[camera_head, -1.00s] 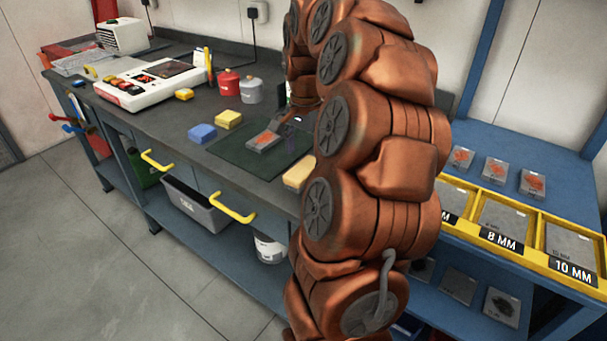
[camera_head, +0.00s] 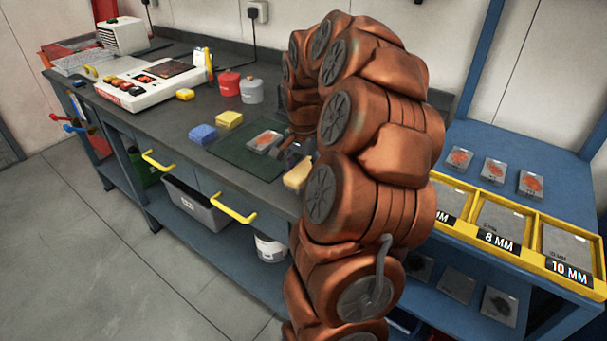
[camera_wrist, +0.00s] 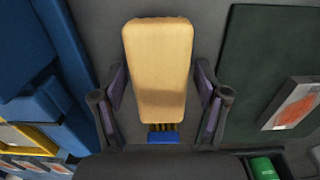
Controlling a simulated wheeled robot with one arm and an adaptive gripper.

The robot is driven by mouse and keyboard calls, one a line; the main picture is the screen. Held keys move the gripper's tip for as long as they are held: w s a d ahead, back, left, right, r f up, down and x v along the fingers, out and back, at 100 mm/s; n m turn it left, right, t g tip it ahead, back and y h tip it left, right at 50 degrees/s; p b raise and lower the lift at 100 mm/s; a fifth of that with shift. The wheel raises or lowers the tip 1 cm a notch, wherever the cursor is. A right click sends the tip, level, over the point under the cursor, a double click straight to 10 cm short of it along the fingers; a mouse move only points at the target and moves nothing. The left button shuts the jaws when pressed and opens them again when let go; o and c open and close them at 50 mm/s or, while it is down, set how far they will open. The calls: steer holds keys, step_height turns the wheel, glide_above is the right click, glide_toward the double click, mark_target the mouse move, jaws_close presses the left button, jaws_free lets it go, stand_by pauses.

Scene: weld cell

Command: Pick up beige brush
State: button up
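The beige brush (camera_wrist: 158,65) lies on the dark bench top, its broad beige block filling the upper middle of the wrist view. Short bristles and a blue piece show at its lower end. My gripper (camera_wrist: 161,85) is open, with one finger on each side of the brush and a visible gap on both sides. The frames do not show how far above it the fingers are. In the head view the brush (camera_head: 296,177) sits near the bench's front edge, partly hidden by my arm. My gripper is mostly hidden there.
A green mat (camera_head: 228,157) with a plate (camera_head: 265,141) lies beside the brush. A blue sponge (camera_head: 203,134), a yellow sponge (camera_head: 229,119), a red can (camera_head: 229,83) and a grey can (camera_head: 251,91) stand farther left. A blue rack with yellow bins (camera_head: 495,240) is on the right.

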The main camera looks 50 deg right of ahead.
mark_target(304, 169)
steer(key=c, duration=1.1)
steer(key=shift+o, duration=0.2)
steer(key=shift+r, duration=0.15)
step_height(304, 169, up, 10)
steer(key=shift+f+b, duration=0.1)
steer(key=shift+b, duration=0.5)
